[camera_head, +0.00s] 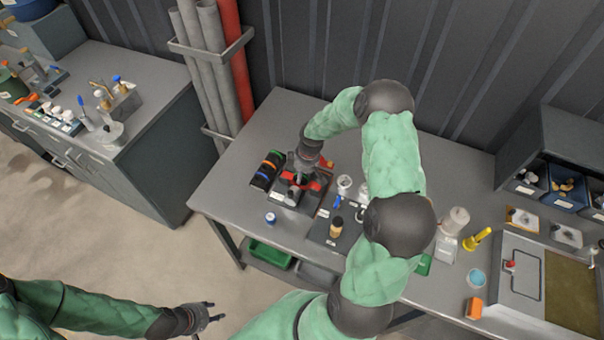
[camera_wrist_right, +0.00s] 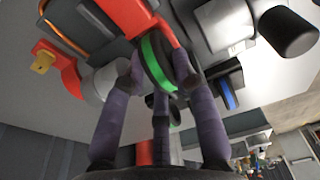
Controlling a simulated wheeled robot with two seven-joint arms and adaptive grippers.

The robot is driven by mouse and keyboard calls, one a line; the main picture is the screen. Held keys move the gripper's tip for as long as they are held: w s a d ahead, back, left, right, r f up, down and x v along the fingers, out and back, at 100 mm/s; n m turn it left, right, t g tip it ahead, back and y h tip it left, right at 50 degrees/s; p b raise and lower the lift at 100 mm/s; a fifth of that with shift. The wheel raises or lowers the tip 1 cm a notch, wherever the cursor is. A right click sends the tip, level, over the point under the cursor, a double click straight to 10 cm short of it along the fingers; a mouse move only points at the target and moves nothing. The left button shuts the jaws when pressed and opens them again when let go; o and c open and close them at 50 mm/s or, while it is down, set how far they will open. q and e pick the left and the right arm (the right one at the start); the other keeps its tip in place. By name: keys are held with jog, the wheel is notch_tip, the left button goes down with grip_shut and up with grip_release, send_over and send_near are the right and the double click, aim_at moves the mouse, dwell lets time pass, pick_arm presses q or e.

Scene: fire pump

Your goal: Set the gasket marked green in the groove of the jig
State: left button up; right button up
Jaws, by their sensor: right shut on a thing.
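My right gripper (camera_head: 299,178) reaches down over the jig (camera_head: 284,198), a dark block with red parts, on the workbench. In the right wrist view its purple-grey fingers (camera_wrist_right: 163,75) are shut on a dark ring-shaped gasket with a green band (camera_wrist_right: 153,62). The gasket stands on edge between the fingertips, close to a red part of the jig (camera_wrist_right: 124,18). The groove is hidden, and I cannot tell whether the gasket touches it. My left gripper (camera_head: 208,314) is empty and open over the floor, away from the bench.
A dark holder with green, orange and blue marks (camera_head: 265,172) stands just left of the jig. A small blue-and-white round item (camera_head: 270,218) lies in front. Pipes (camera_head: 210,60) rise behind the bench's left end.

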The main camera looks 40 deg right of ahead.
jog(key=o, duration=0.9)
jog(key=shift+o, duration=0.2)
jog(key=shift+r, duration=0.1)
jog(key=shift+r+p, duration=0.3)
jog(key=shift+p, duration=0.15)
notch_tip(320, 180, up, 12)
jog(key=s, duration=0.1)
jog(key=shift+s+d, duration=0.3)
jog(key=shift+d, duration=0.15)
jog(key=shift+r, duration=0.1)
